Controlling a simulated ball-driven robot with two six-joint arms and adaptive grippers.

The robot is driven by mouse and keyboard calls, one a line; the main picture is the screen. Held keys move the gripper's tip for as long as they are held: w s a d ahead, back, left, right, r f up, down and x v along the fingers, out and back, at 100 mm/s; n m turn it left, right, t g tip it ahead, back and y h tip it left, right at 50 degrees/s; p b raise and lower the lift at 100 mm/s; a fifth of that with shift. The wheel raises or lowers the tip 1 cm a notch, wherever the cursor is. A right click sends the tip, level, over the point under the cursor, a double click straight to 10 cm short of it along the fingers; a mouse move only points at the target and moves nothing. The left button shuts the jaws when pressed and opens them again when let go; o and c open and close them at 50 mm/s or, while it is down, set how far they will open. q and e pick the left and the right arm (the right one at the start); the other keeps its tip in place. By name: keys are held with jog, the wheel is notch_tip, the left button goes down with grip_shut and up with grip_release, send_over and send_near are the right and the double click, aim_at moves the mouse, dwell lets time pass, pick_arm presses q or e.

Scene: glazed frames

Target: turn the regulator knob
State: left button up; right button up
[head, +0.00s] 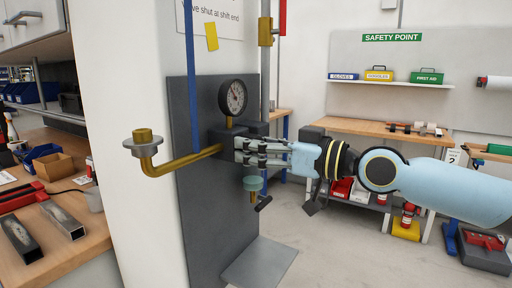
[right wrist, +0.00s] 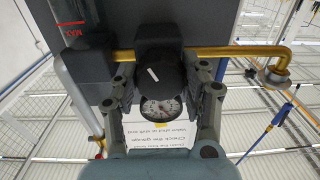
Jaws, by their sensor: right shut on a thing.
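The regulator body (head: 222,137) is a dark block on a grey panel, with a round pressure gauge (head: 233,97) above it and a brass pipe on its left. My right gripper (head: 240,150) reaches it from the right. In the right wrist view, the black round knob (right wrist: 160,75) with a white mark sits between the two fingers of my right gripper (right wrist: 161,84), which is shut on it. The white mark is tilted. The gauge also shows there (right wrist: 162,108), partly covered by the knob. In the head view the fingers largely hide the knob. My left gripper is out of view.
The grey panel (head: 189,215) stands against a white pillar. A brass pipe (head: 180,165) with a flanged end (head: 143,148) sticks out left. A small greenish cup (head: 253,184) hangs below the regulator. A blue pipe (head: 191,80) runs down left of the gauge. Workbenches stand left and behind.

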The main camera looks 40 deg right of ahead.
jog(key=n+b, duration=0.2)
jog(key=n, duration=0.2)
jog(key=shift+f, duration=0.1)
jog(key=n+b, duration=0.1)
jog(key=n, duration=0.3)
jog(key=shift+n+b, duration=0.3)
jog(key=shift+b, duration=0.1)
jog(key=n+b, duration=0.2)
jog(key=n, duration=0.2)
jog(key=shift+a+f, duration=0.1)
jog(key=shift+n+h+b, duration=0.4)
jog(key=shift+n+b, duration=0.8)
jog(key=shift+n, duration=1)
jog(key=o, duration=1.2)
jog(key=shift+c, duration=0.2)
